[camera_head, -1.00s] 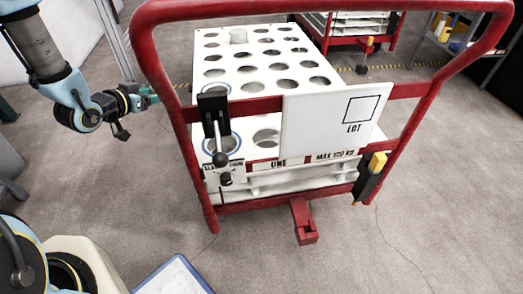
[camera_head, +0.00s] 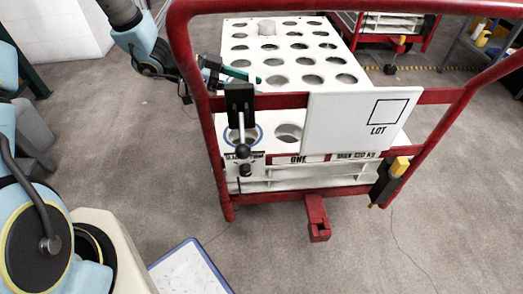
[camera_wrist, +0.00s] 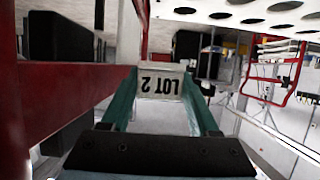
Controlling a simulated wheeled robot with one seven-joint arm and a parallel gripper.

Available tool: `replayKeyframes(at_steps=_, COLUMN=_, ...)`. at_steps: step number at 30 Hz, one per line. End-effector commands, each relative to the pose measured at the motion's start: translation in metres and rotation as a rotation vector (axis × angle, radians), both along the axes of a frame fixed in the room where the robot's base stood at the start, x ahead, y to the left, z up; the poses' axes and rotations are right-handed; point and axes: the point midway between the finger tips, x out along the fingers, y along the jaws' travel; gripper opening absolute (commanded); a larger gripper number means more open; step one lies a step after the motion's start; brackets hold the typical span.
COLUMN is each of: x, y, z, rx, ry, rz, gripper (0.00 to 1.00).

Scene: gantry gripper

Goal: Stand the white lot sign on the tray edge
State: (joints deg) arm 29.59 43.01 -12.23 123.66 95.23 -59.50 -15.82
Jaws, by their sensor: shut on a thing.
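The white lot sign (camera_wrist: 160,82), marked "LOT 2", sits between the two green fingers of my gripper (camera_wrist: 160,76) in the wrist view. It appears upside down there. In the head view my gripper (camera_head: 238,74) is at the left side of the white tray (camera_head: 284,108), just behind the red frame's left post. The sign cannot be made out in that view. The tray has rows of round holes, and its underside or edge shows at the top of the wrist view (camera_wrist: 226,17). I cannot tell whether the sign touches the tray.
A red trolley frame (camera_head: 228,188) surrounds the tray, with a black clamp (camera_head: 240,98) and a large white "LOT" board (camera_head: 350,118) on its crossbar. Open floor (camera_head: 110,130) lies to the left.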

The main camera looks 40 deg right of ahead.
Motion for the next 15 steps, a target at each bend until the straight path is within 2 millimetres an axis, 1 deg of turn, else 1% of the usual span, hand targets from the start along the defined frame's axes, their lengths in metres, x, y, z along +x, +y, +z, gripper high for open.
replayKeyframes(at_steps=1, x=0.000, y=0.000, z=-0.019, rx=0.004, ry=0.005, rz=0.000, gripper=0.10)
replayKeyframes(at_steps=15, x=0.000, y=0.000, z=-0.139, rx=0.002, ry=0.003, rz=0.002, gripper=0.10)
